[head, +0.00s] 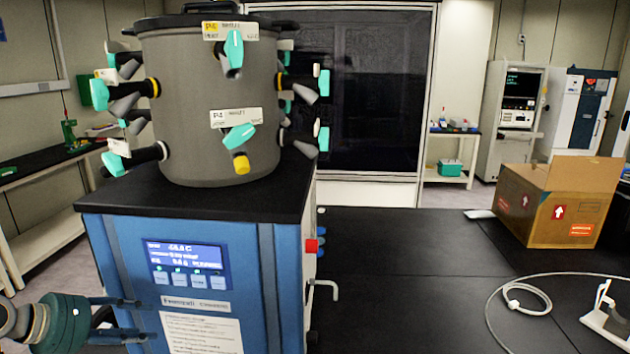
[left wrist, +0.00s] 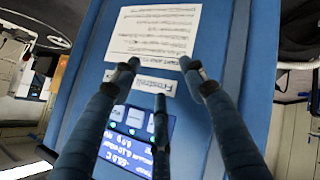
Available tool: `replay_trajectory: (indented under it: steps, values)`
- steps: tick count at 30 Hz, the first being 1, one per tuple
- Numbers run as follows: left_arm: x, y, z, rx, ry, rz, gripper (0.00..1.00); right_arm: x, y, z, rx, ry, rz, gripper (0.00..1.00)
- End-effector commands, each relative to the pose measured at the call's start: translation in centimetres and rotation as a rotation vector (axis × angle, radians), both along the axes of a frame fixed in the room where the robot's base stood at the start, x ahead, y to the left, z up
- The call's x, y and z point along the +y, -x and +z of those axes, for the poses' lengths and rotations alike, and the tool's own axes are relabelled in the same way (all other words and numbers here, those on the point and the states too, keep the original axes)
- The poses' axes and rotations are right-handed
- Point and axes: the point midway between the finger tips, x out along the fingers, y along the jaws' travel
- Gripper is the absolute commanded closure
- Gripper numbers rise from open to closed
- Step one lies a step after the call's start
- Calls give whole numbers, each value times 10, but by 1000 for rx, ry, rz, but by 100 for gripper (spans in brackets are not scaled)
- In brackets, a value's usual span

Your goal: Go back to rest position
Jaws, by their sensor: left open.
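My left gripper (head: 122,318) comes in from the lower left of the head view, in front of the blue front panel of the freeze dryer (head: 264,290). Its dark fingers are spread apart with nothing between them. In the left wrist view the open fingers (left wrist: 160,85) point at the panel, over the white instruction sheet (left wrist: 155,32) and the lit display (left wrist: 130,150). I cannot tell whether a fingertip touches the panel. The grey drum (head: 200,110) with teal-handled valves stands on the dryer's black top. My right gripper is not in view.
A black bench (head: 400,260) lies right of the dryer, mostly clear. An open cardboard box (head: 555,205) and a white cable (head: 525,300) are on its right side. A red knob (head: 312,246) and a metal tap (head: 325,287) stick out from the dryer's right side.

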Motion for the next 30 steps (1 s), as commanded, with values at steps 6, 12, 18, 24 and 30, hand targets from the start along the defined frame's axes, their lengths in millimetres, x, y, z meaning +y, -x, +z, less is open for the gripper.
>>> replay_trajectory:
  steps: [6,12,18,24,30]
  values:
    - [-68,82,-140,172,-262,-126,56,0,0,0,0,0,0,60]
    - [-118,172,-209,253,-455,-233,56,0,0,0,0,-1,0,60]
    - [-147,237,-227,287,-564,-285,56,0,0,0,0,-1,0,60]
    - [-163,285,-225,308,-634,-302,56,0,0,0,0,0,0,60]
    - [-171,321,-215,327,-679,-301,56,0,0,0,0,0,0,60]
